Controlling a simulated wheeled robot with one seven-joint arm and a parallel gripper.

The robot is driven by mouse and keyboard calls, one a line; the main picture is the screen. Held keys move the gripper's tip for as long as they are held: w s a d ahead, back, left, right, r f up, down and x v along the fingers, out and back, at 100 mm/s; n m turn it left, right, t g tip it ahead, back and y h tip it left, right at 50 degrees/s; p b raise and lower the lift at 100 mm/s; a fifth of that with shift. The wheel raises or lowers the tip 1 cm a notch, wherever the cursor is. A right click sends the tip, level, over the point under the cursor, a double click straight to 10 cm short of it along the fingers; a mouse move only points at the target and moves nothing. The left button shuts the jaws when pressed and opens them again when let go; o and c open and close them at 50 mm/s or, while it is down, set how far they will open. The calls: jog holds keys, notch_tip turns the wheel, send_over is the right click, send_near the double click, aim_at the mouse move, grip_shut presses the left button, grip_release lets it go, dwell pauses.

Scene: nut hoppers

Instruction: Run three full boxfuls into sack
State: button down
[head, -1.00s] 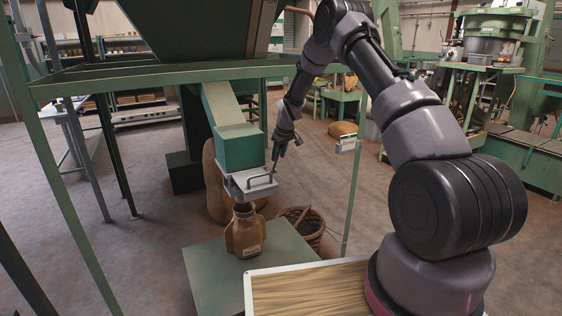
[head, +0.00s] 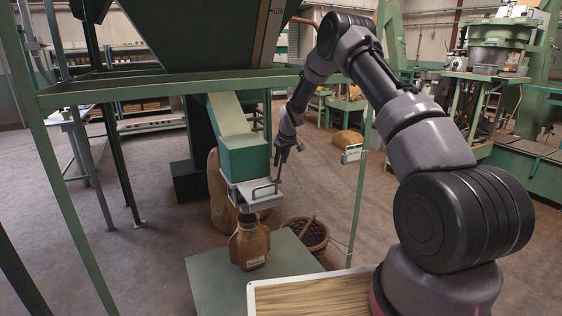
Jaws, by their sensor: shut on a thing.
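A green box (head: 244,157) hangs at the lower end of a sloping chute. Under it is a grey metal slide (head: 248,194) with a dark bar handle. A brown sack (head: 249,246) with a pale label stands upright, its open mouth just below the slide. My gripper (head: 282,157) is to the right of the box, level with its lower half. It is shut on a thin upright lever (head: 277,171) beside the box. The fingertips are small and dark here, so the exact grip is unclear. The inside of the box and the sack's contents are hidden.
The sack stands on a low green table (head: 215,278). A wicker basket (head: 309,236) sits on the floor behind it, with a stick in it. A green hopper frame (head: 160,88) surrounds the chute; one post with a small sign (head: 352,153) stands right of my gripper.

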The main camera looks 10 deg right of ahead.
jog(key=shift+c, duration=2.3)
grip_release()
jog(key=shift+w, duration=0.1)
jog(key=shift+r, duration=0.1)
jog(key=v, duration=1)
jog(key=shift+s+r, duration=0.2)
jog(key=shift+r, duration=0.05)
jog(key=shift+c, duration=0.3)
